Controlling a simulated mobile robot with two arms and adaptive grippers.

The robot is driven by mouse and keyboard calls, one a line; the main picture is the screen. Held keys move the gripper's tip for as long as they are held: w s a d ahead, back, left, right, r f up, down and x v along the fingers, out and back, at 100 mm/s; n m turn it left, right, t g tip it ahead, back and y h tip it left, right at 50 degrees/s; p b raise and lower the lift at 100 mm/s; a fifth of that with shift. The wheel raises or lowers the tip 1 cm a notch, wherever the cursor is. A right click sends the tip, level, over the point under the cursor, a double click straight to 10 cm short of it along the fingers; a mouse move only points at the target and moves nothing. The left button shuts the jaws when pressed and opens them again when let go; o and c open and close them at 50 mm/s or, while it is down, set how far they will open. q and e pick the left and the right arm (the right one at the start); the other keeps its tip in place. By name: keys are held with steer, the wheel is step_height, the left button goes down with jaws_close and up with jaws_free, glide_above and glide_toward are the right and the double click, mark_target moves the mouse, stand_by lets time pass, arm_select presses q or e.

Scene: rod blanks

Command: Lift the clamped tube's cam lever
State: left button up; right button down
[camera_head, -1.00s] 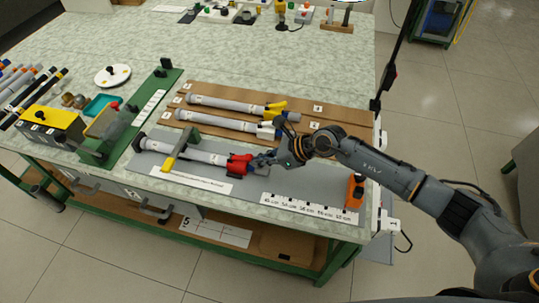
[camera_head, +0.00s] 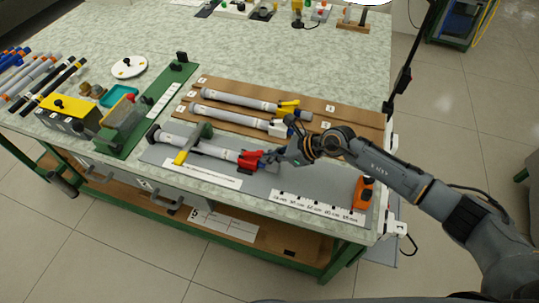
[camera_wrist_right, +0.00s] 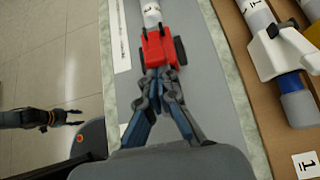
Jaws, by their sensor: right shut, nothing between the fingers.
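The clamped tube (camera_head: 216,148) is light grey and lies on a grey mat under a green bracket with a yellow lever (camera_head: 181,158). A red clamp (camera_head: 250,160) with its cam lever sits on the tube's right end. It also shows in the right wrist view (camera_wrist_right: 158,48). My right gripper (camera_head: 276,160) is shut and empty, at the right end of the red clamp. In the wrist view its fingertips (camera_wrist_right: 158,78) overlap the clamp's near end; I cannot tell whether they touch it. A dark arm end, apparently my left gripper (camera_wrist_right: 74,117), shows over the floor.
A ruler strip (camera_head: 318,206) and an orange block (camera_head: 363,192) are at the front right. A green fixture (camera_head: 150,108) stands left.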

mark_target(256, 153)
steer(key=shift+w+a+r+p, duration=0.1)
steer(key=shift+a+r+p, duration=0.1)
steer(key=shift+r+p, duration=0.4)
steer(key=r+g+h+p, duration=0.1)
steer(key=h+p, duration=0.1)
steer(key=a+r+h+p, duration=0.1)
steer(key=h, duration=0.1)
steer(key=shift+w+r+g+p, duration=0.1)
steer(key=shift+w+g+p, duration=0.1)
steer(key=shift+g+p, duration=0.2)
steer(key=shift+w+a+r+h, duration=0.1)
steer(key=shift+a+r+h, duration=0.05)
steer(key=shift+h, duration=0.25)
steer(key=shift+w+a+r+g+h+b, duration=0.2)
steer(key=shift+a+g+h+b, duration=0.25)
steer(key=shift+h, duration=0.45)
steer(key=a+h+b, duration=0.1)
steer(key=b, duration=0.1)
steer(key=w+a+r+g+h+b, duration=0.1)
steer(key=h+b, duration=0.1)
steer(key=b, duration=0.1)
steer(key=shift+a, duration=0.15)
steer(key=shift+s+r+p, duration=0.1)
steer(key=shift+r+p, duration=0.2)
steer(key=shift+r, duration=0.15)
steer(key=shift+r+p, duration=0.3)
steer(key=shift+r, duration=0.4)
